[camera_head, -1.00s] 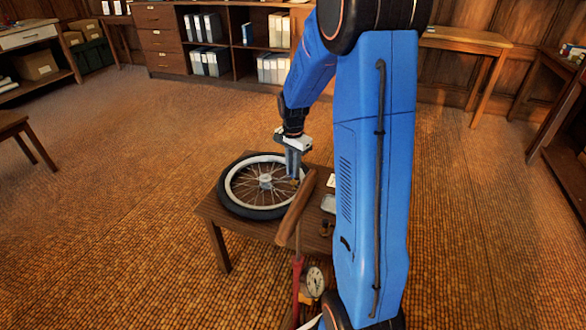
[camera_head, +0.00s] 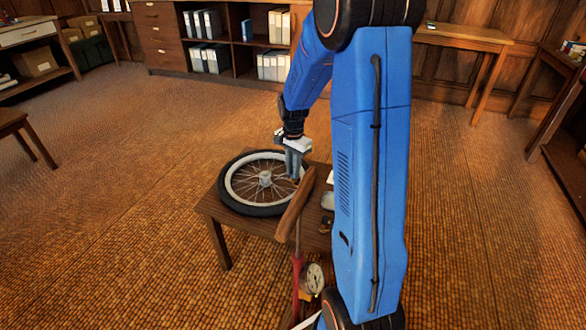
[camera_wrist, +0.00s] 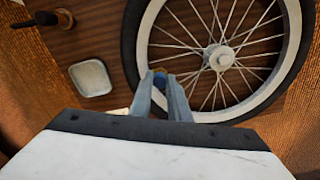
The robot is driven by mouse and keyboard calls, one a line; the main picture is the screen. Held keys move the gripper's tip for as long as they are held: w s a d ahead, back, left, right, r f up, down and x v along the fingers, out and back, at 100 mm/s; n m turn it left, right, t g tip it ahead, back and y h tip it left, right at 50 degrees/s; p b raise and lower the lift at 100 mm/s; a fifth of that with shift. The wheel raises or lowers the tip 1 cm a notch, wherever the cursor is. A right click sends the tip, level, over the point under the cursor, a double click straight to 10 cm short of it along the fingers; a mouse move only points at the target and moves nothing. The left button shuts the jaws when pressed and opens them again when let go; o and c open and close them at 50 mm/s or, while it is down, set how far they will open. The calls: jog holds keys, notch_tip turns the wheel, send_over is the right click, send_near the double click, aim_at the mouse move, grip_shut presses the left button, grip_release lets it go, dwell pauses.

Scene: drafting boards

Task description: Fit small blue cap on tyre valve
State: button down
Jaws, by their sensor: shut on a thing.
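The bicycle wheel (camera_head: 228,193) lies flat on a small wooden table, with a black tyre, pale rim and thin spokes. It also shows in the wrist view (camera_wrist: 142,40). My gripper (camera_head: 295,178) points down at the wheel's right side. In the wrist view my gripper (camera_wrist: 163,78) is shut on the small blue cap (camera_wrist: 160,71), which shows at the fingertips over the rim's inner edge. The tyre valve is not clearly visible, so I cannot tell whether the cap touches it.
The wooden table (camera_head: 240,225) also holds a shallow metal dish (camera_wrist: 91,77) and a dark-ended object (camera_wrist: 48,18). A floor pump with a wooden handle (camera_head: 296,208) and round gauge (camera_head: 315,279) stands close in front. Open floor lies to the left.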

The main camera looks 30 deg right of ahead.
jog(key=shift+f, duration=0.35)
jog(key=c, duration=1.6)
grip_release()
jog(key=shift+r, duration=0.1)
notch_tip(320, 180, up, 17)
jog(key=shift+r, duration=0.1)
